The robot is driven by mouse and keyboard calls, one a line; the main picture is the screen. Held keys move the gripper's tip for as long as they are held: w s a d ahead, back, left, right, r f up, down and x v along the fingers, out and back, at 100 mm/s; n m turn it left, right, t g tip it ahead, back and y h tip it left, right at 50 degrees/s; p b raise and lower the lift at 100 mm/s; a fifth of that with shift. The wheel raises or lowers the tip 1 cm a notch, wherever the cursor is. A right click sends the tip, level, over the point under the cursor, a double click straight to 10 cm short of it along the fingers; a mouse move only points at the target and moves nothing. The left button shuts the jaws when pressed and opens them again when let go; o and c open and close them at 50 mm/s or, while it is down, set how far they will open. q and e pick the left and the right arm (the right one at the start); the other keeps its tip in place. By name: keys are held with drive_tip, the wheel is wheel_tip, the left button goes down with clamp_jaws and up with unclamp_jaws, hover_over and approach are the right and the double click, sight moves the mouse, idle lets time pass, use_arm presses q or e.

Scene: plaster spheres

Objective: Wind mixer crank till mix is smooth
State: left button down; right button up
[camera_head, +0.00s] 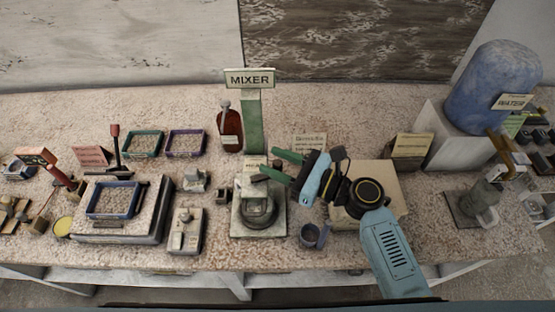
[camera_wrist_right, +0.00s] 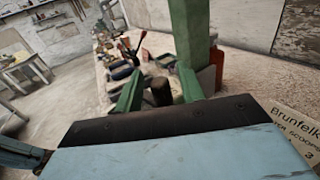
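The mixer stands mid-table, with a green post (camera_head: 253,122), a "MIXER" sign (camera_head: 250,78) on top and a pale base (camera_head: 238,226) holding a dark round bowl (camera_head: 259,211). My right gripper (camera_head: 268,163) reaches in from the right, its green fingers apart beside the post, above the bowl. In the right wrist view, a dark upright cylinder (camera_wrist_right: 161,91), possibly the crank handle, shows between the fingers (camera_wrist_right: 158,88). Contact with it cannot be told. The crank arm and the mix cannot be made out. My left gripper is out of view.
Trays and a blue-rimmed box (camera_head: 113,200) fill the left side. A large blue water jug (camera_head: 492,88) stands at right.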

drive_tip(key=shift+c, duration=0.9)
clamp_jaws()
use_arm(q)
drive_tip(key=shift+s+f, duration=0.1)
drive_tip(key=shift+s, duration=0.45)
